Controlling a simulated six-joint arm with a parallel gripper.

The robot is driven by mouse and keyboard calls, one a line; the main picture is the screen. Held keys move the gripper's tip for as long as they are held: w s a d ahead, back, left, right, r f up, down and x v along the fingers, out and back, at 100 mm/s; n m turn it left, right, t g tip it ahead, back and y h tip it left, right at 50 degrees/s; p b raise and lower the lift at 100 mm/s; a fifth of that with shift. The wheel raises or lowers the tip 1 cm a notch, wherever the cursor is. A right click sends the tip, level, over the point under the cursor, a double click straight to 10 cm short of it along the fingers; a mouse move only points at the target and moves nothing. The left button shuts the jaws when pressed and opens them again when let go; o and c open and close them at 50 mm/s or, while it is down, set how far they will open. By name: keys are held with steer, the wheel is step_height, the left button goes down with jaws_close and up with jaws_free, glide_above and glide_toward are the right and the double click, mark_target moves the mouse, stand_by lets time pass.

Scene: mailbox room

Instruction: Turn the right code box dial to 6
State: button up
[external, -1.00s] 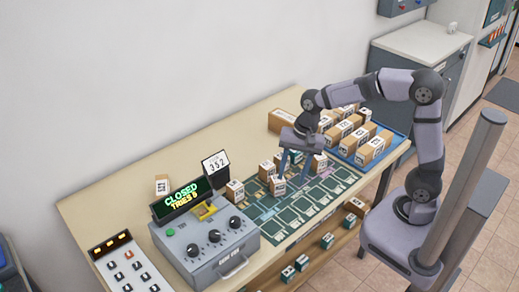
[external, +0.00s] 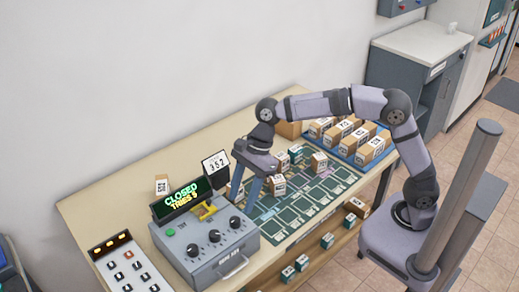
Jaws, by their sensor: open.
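The grey code box (external: 205,262) stands on the table at the left, with three black dials along its sloped top. The right dial (external: 235,222) is the one nearest my gripper; its setting is too small to read. The middle dial (external: 214,236) and left dial (external: 192,250) sit in line with it. A display (external: 183,198) behind them reads "CLOSED" and a line beginning "TRIES". My gripper (external: 244,196) is open and empty, pointing down above and just behind the right dial, apart from it as far as I can tell. It hides part of the boxes behind.
A card (external: 215,163) reading 352 stands behind the code box. A yellow piece (external: 206,210) sits on the box's top. A green grid mat (external: 310,205) with small parcels lies right. A blue tray (external: 398,142) holds several parcels. A button panel (external: 125,262) lies left.

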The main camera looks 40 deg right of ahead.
mark_target(235, 219)
steer(key=shift+p+x, duration=0.3)
steer(key=shift+x, duration=2.85)
steer(key=shift+d, duration=0.1)
steer(key=c, duration=1)
